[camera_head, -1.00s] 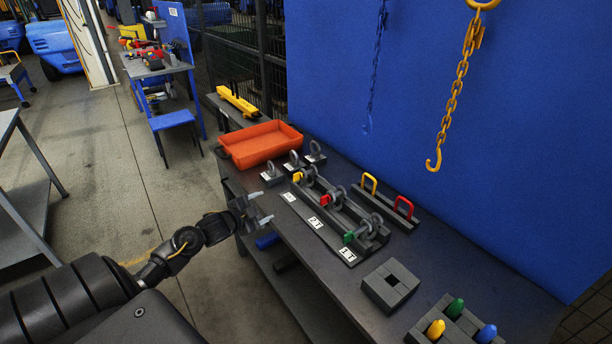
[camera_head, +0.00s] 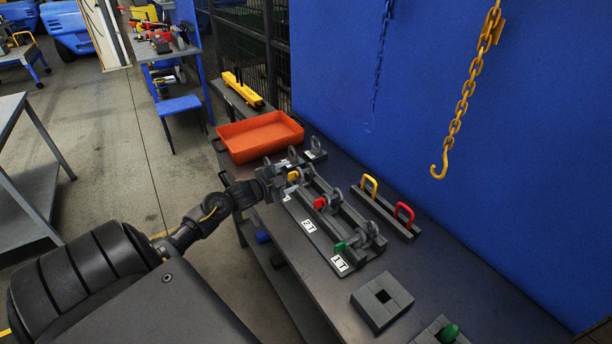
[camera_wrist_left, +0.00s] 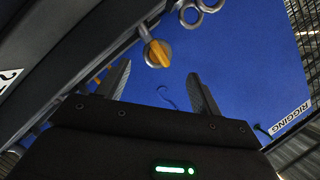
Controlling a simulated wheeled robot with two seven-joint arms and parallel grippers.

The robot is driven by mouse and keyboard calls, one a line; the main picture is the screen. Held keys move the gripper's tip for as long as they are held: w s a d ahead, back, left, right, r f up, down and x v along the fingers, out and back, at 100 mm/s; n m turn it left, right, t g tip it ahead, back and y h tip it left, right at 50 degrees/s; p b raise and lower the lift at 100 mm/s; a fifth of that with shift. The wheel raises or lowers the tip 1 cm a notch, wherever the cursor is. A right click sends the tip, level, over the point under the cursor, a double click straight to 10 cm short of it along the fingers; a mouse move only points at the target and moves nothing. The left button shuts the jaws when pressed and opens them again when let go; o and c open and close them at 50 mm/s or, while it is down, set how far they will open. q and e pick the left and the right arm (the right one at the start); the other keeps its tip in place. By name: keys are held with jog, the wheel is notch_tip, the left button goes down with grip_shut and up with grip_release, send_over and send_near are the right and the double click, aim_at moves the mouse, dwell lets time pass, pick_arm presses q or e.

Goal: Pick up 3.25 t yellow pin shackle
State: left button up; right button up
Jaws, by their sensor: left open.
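The yellow pin shackle (camera_head: 293,176) sits at the far end of a dark rack, partly hidden by my left gripper. Its yellow pin (camera_wrist_left: 158,53) shows near the top middle of the left wrist view. My left gripper (camera_head: 287,184) is at that end of the rack, close beside the yellow pin. In the left wrist view its two fingers (camera_wrist_left: 160,80) are spread with nothing between them, and the pin appears just beyond their tips. My right gripper is not in view.
Red pin (camera_head: 320,203) and green pin (camera_head: 341,246) shackles stand nearer on the rack. An orange tray (camera_head: 262,137) is behind my gripper. A bar with yellow and red handles (camera_head: 386,214) lies to the right. A yellow chain hook (camera_head: 440,170) hangs before the blue panel.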

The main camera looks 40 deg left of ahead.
aim_at(299, 173)
pick_arm(q)
jog(key=shift+x, duration=1.1)
jog(key=shift+d, duration=0.1)
jog(key=shift+w+p, duration=0.3)
jog(key=shift+p, duration=0.1)
jog(key=p+x, duration=0.1)
jog(key=x, duration=0.2)
jog(key=shift+w+d+f, duration=0.15)
jog(key=shift+w, duration=0.1)
jog(key=shift+w+f, duration=0.2)
jog(key=shift+w, duration=0.25)
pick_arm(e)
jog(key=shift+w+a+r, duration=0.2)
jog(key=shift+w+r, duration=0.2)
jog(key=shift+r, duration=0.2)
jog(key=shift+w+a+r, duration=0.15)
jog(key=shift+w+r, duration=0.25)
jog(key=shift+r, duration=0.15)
pick_arm(q)
jog(key=shift+s, duration=0.1)
jog(key=c, duration=1.3)
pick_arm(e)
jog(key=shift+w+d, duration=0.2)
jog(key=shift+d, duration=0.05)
